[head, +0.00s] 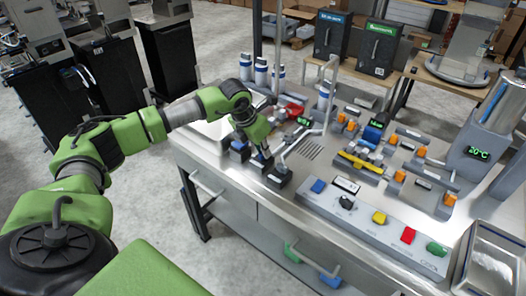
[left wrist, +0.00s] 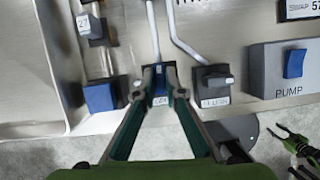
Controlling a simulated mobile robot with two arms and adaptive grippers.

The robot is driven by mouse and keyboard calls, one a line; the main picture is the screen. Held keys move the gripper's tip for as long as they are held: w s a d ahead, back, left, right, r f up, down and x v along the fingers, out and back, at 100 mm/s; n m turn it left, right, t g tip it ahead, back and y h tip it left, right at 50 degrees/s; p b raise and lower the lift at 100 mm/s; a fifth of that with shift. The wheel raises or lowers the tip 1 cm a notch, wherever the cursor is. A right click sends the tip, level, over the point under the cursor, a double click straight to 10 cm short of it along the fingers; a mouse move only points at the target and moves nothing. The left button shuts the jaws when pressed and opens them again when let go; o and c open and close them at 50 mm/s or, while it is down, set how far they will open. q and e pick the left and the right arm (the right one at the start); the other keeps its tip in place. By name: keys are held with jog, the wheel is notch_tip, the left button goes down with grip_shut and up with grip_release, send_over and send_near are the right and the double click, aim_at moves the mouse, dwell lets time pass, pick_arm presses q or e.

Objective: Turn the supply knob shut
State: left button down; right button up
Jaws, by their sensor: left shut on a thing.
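My left gripper (head: 264,160) reaches down to the front left part of the steel bench. In the left wrist view my left gripper (left wrist: 161,80) is shut on a knob (left wrist: 154,84) on a small dark block. The fingers hide most of that knob, and its label is too small to read. A second dark block with a black knob (left wrist: 213,76) sits to its right; in the head view this block (head: 278,176) is just in front of the gripper. At the lower right of the wrist view is what looks like my right gripper (left wrist: 285,138), small and unclear.
A blue block (left wrist: 100,97) lies left of the gripped knob. A blue pump switch (left wrist: 294,63) is on the right. Pale pipes (left wrist: 188,38) run back from the blocks. A grey panel with coloured buttons (head: 370,224) lines the bench front. Bare floor lies left of the bench.

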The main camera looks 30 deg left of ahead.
pick_arm(q)
jog(key=m+h+b, duration=0.1)
jog(key=m+b, duration=0.1)
jog(key=m, duration=0.1)
jog(key=shift+w+a+f, duration=0.1)
jog(key=shift+f, duration=0.05)
jog(key=m+h+b, duration=0.1)
jog(key=m, duration=0.1)
jog(key=m+g+b, duration=0.1)
jog(key=m, duration=0.1)
jog(key=shift+w+m+h+b, duration=0.1)
jog(key=shift+m+h+b, duration=0.25)
jog(key=shift+m+h, duration=0.05)
jog(key=m+g, duration=0.1)
jog(key=m, duration=0.1)
jog(key=m+h+b, duration=0.1)
jog(key=m, duration=0.1)
jog(key=shift+w+a+r+g, duration=0.1)
jog(key=shift+w+r+g, duration=0.1)
jog(key=shift+g, duration=0.2)
jog(key=m+g, duration=0.1)
jog(key=m, duration=0.1)
jog(key=m+b, duration=0.1)
jog(key=m, duration=0.2)
jog(key=shift+g+b, duration=0.3)
jog(key=shift+g, duration=0.1)
jog(key=c, duration=2.1)
grip_release()
